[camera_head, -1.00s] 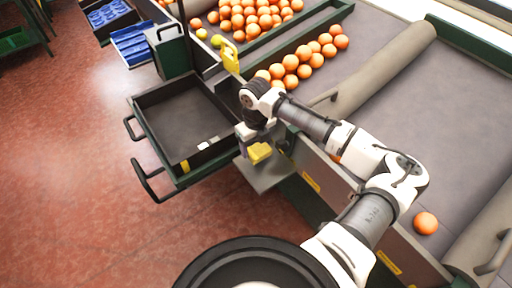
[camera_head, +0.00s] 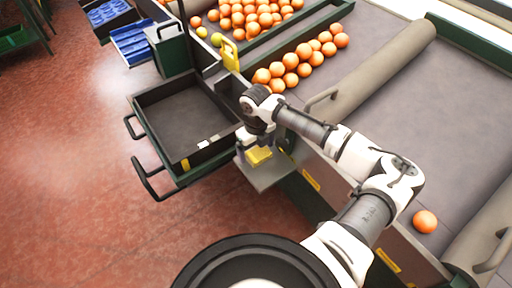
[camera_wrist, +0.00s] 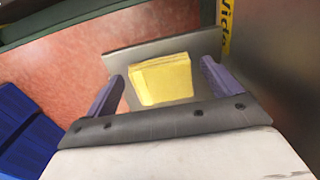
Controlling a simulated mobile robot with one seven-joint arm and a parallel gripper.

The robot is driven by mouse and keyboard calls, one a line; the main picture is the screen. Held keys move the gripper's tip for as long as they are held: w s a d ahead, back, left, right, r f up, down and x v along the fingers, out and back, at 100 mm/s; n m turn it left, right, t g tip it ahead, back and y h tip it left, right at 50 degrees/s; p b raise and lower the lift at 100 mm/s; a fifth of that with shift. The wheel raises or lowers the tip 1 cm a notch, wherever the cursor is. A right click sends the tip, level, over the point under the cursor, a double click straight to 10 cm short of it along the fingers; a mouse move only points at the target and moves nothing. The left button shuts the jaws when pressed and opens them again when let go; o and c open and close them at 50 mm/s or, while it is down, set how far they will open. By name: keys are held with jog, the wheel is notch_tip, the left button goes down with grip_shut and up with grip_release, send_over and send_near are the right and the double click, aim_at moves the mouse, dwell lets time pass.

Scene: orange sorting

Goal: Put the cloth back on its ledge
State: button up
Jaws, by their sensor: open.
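The yellow folded cloth (camera_head: 258,156) lies on the small grey ledge (camera_head: 270,178) that sticks out from the side of the conveyor. In the wrist view the cloth (camera_wrist: 162,80) rests on the ledge plate (camera_wrist: 112,62), between and beyond my two purple fingertips. My gripper (camera_wrist: 160,85) is open, with a finger on each side of the cloth and a gap to each. In the head view my gripper (camera_head: 250,150) is just above the cloth and hides part of it.
A black open drawer (camera_head: 185,115) with handles stands left of the ledge. Oranges (camera_head: 290,62) lie in rows on the conveyor beyond my arm, and one orange (camera_head: 425,221) lies apart at right. A yellow tag (camera_head: 230,55) stands behind the drawer. Red floor is free at left.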

aim_at(255, 151)
notch_tip(255, 151, up, 12)
jog(key=b, duration=0.2)
jog(key=shift+r, duration=0.2)
jog(key=shift+a, duration=0.15)
